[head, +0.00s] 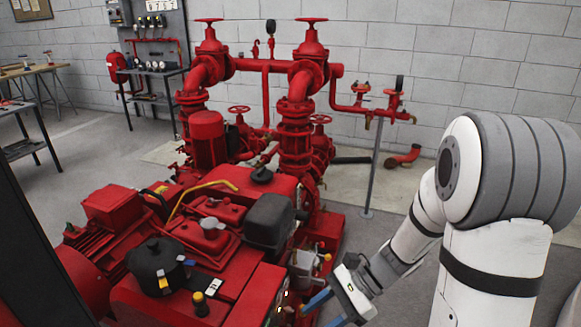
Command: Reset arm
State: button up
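My white arm (495,210) rises at the right side of the head view and bends down toward the middle. My gripper (308,306) is at the lower middle, beside the right front corner of the red pump engine (215,230). It is small and partly cut off by the lower edge. Blue finger-like parts show at its end. I cannot tell whether it touches the engine, whether it holds anything, or whether it is open or shut.
Red pipes (297,115) with valve handwheels stand behind the engine. A thin grey post (374,170) stands right of them. Workbenches (40,100) are at the left. The grey floor (395,300) near my arm is clear. A block wall closes the back.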

jog(key=s+d+r+n+t+h+p, duration=0.2)
jog(key=d+r+n+t+h+p, duration=0.1)
jog(key=r+n, duration=0.4)
jog(key=s+d+r+n+t+h+p, duration=0.3)
jog(key=d+r+n+h+p, duration=0.2)
jog(key=r, duration=0.7)
jog(key=d+n+h, duration=0.1)
jog(key=h, duration=0.1)
jog(key=shift+s+n+h, duration=0.15)
jog(key=shift+n+h, duration=0.15)
jog(key=shift+n, duration=0.1)
